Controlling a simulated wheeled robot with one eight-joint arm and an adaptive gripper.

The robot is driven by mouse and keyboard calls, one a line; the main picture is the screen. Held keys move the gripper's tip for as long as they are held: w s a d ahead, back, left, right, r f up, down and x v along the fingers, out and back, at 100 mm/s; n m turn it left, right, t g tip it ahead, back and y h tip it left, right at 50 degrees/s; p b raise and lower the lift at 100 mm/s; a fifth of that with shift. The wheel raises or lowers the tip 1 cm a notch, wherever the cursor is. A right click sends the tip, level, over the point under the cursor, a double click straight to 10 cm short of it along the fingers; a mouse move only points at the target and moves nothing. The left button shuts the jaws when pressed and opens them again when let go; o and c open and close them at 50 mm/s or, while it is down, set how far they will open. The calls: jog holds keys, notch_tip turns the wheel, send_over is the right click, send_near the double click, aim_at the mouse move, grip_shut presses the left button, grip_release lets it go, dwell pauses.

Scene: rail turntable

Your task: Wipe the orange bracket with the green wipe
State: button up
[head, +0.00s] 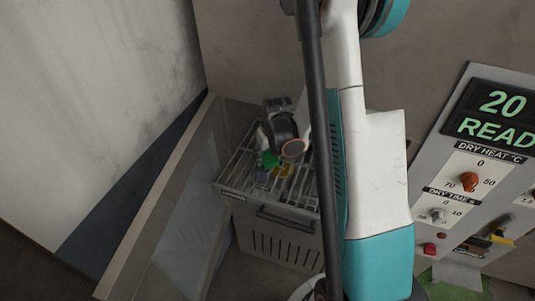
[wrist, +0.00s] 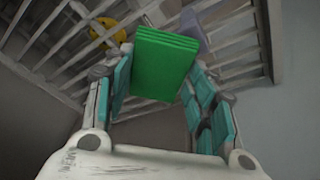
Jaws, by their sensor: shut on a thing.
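The green wipe (wrist: 163,62) is a folded green block between the fingers of my gripper (wrist: 158,85) in the wrist view. My gripper is shut on it. In the head view the green wipe (head: 270,160) shows small, at the end of my gripper (head: 266,150), over the slatted rack. A yellow-orange piece (wrist: 108,33) lies on the slats, left of the wipe in the wrist view; it may be the orange bracket. In the head view this piece (head: 283,170) is just below and right of the wipe, partly hidden. I cannot tell whether wipe and piece touch.
A grey-purple piece (wrist: 192,28) lies behind the wipe on the slatted rack (head: 238,178). A tilted panel (head: 165,215) stands left of the rack. A control panel (head: 463,165) with knobs and a green display is at the right. My arm hides the rack's right side.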

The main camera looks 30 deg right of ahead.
jog(key=shift+f+b, duration=0.6)
jog(key=shift+b, duration=0.15)
dwell(0.5)
jog(key=shift+s+a+b, duration=0.45)
jog(key=shift+s+a, duration=0.35)
jog(key=shift+a, duration=0.2)
jog(key=shift+w+d+f+b, duration=0.1)
jog(key=shift+w+d+b, duration=0.2)
jog(key=shift+w+d, duration=0.6)
jog(key=shift+w+d+b, duration=0.3)
jog(key=shift+w+d, duration=0.3)
jog(key=shift+d, duration=0.45)
jog(key=shift+s+a+b, duration=0.3)
jog(key=shift+s+a, duration=0.5)
jog(key=shift+a, duration=0.2)
jog(key=shift+s+a+b, duration=0.3)
jog(key=shift+s+a, duration=0.45)
jog(key=shift+a, duration=0.2)
jog(key=shift+w+d+b, duration=0.5)
jog(key=shift+w+d, duration=1.15)
jog(key=shift+d, duration=0.3)
jog(key=shift+s+a+b, duration=0.65)
jog(key=shift+s+a, duration=1)
jog(key=shift+a, duration=0.3)
jog(key=shift+w+d+b, duration=0.2)
jog(key=shift+w+d, duration=0.65)
jog(key=shift+d, duration=0.15)
jog(key=shift+w+d+b, duration=0.15)
jog(key=shift+w+d, duration=0.65)
jog(key=shift+d, duration=0.2)
